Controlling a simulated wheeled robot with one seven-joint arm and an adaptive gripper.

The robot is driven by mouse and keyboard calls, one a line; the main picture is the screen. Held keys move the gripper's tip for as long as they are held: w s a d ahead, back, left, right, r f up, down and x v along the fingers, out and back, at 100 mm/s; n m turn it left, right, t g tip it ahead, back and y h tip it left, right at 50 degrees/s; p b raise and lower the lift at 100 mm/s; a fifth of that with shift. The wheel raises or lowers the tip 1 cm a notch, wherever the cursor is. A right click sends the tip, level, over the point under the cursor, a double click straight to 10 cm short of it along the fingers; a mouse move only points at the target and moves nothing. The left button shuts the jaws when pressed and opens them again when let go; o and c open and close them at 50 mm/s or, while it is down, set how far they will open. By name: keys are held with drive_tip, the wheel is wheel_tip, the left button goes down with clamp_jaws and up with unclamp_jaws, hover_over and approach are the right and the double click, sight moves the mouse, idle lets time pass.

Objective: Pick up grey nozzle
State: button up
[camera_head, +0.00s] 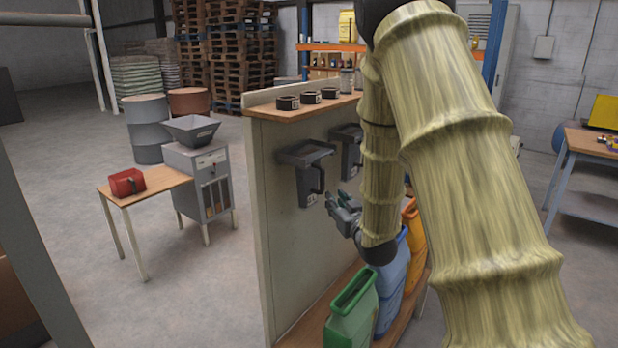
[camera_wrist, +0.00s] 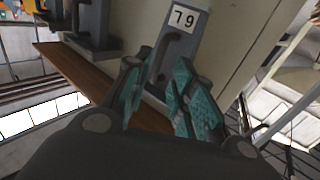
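Two grey nozzles with wide tops and side handles hang on the upright panel in the head view, a nearer one (camera_head: 305,180) and a farther one (camera_head: 350,158). My gripper (camera_head: 333,200) is just right of the nearer nozzle, by its handle. In the wrist view my gripper (camera_wrist: 162,78) is open, its teal-padded fingers apart. A dark nozzle handle (camera_wrist: 172,46) shows between and beyond the fingertips, below a white number label on the grey nozzle body (camera_wrist: 204,42). I cannot tell whether the fingers touch the handle.
The panel (camera_head: 262,200) has a wooden top shelf (camera_head: 270,110) with several dark round items. Green (camera_head: 352,315), blue (camera_head: 393,280) and orange containers stand below.

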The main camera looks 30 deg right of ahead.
sight(323, 183)
drive_tip(key=w+p, duration=0.1)
drive_tip(key=w, duration=0.2)
drive_tip(key=w+d+r+p, duration=0.1)
drive_tip(key=w+p, duration=0.1)
drive_tip(key=w, duration=0.1)
drive_tip(key=w+p, duration=0.1)
drive_tip(key=w, duration=0.3)
drive_tip(key=shift+w+d+r, duration=0.1)
drive_tip(key=shift+d+r, duration=0.15)
drive_tip(key=shift+d, duration=0.1)
drive_tip(key=shift+w+d+f, duration=0.15)
drive_tip(key=shift+w, duration=0.15)
clamp_jaws()
